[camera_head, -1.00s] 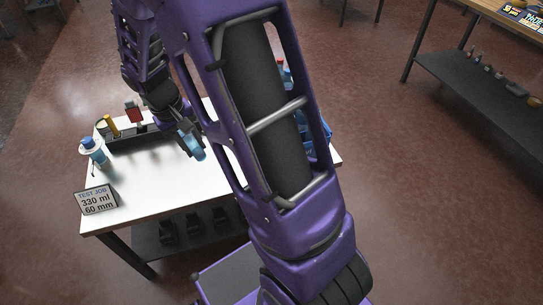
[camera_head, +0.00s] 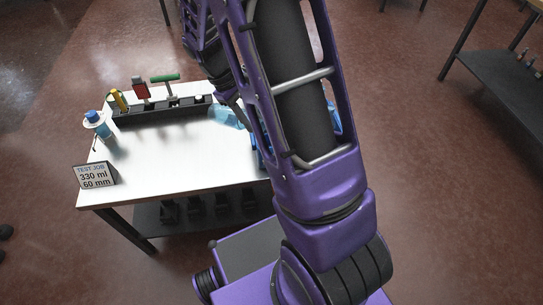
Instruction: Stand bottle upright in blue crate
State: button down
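A clear light-blue bottle (camera_head: 226,117) is tilted well over, near the right end of the black tool rack. My gripper (camera_head: 240,110) is at the bottle's right end and appears shut on it; the fingers are largely hidden by my purple arm. I cannot tell whether the bottle touches the table. The blue crate (camera_head: 257,149) is almost wholly behind my arm, on the right part of the white table (camera_head: 165,160); its inside is hidden.
A blue-capped bottle (camera_head: 97,125) stands at the table's left edge, behind a sign (camera_head: 95,177) reading 330 ml, 60 mm. The black rack (camera_head: 160,113) holds upright tools along the back. The table's middle is clear. Another bench (camera_head: 500,95) stands far right.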

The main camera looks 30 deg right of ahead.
jog(key=w+d+r+n+t+h+b, duration=0.5)
jog(key=w+d+n+t+h, duration=0.25)
jog(key=n+h, duration=0.75)
notch_tip(320, 180, down, 18)
jog(key=n+y+b, duration=0.1)
jog(key=b, duration=0.2)
jog(key=shift+s+t, duration=0.25)
jog(key=shift+t, duration=0.1)
jog(key=c, duration=0.6)
grip_release()
jog(key=shift+a+r, duration=0.1)
jog(key=shift+a, duration=0.05)
